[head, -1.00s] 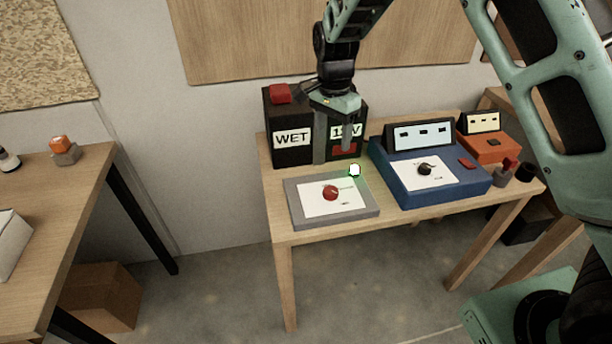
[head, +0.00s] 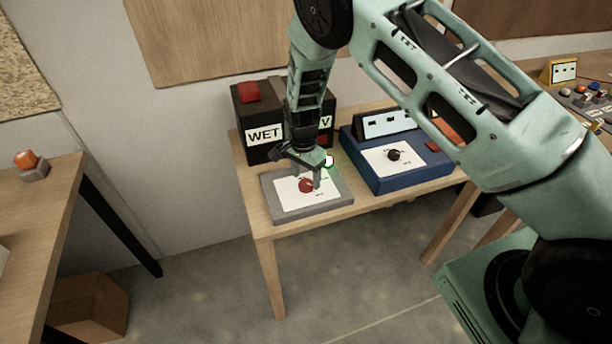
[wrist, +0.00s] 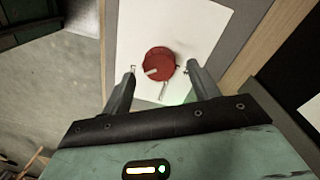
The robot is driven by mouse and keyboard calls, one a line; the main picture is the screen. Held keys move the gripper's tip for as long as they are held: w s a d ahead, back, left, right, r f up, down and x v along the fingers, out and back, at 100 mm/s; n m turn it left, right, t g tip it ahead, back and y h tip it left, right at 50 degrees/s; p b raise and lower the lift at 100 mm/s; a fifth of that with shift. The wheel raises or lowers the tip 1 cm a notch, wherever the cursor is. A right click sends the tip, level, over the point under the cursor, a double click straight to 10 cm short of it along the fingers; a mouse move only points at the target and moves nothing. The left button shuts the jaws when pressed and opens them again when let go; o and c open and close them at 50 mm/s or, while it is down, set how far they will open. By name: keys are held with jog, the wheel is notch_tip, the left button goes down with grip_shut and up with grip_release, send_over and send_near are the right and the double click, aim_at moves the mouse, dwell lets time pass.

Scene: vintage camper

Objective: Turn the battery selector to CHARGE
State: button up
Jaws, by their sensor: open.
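The battery selector is a red round knob (head: 306,186) on a white card on a grey panel box (head: 330,206). In the wrist view the red knob (wrist: 158,64) has a pale pointer mark toward its lower left; the card's lettering is too small to read. My gripper (head: 303,180) is over the panel, pointing down at the knob. In the wrist view its two fingers (wrist: 160,72) are apart, one at each side of the knob's lower part, with gaps visible. It holds nothing. Whether the fingertips reach the knob's height is unclear.
A black battery box (head: 262,138) marked WET stands behind the panel. A blue charger (head: 410,178) with a black knob stands to the right. A green-white light (head: 328,161) glows by my gripper. A bench with an orange button (head: 27,160) is at left.

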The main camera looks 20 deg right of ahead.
jog(key=shift+f, duration=0.85)
jog(key=c, duration=1)
jog(key=shift+o, duration=0.2)
jog(key=shift+n, duration=0.4)
jog(key=shift+n+b, duration=0.9)
jog(key=shift+n, duration=0.1)
jog(key=n+b, duration=0.2)
jog(key=n, duration=0.2)
jog(key=n+b, duration=0.2)
jog(key=n, duration=0.4)
jog(key=shift+a+n+t, duration=0.1)
jog(key=shift+n+t, duration=0.3)
jog(key=shift+r, duration=0.1)
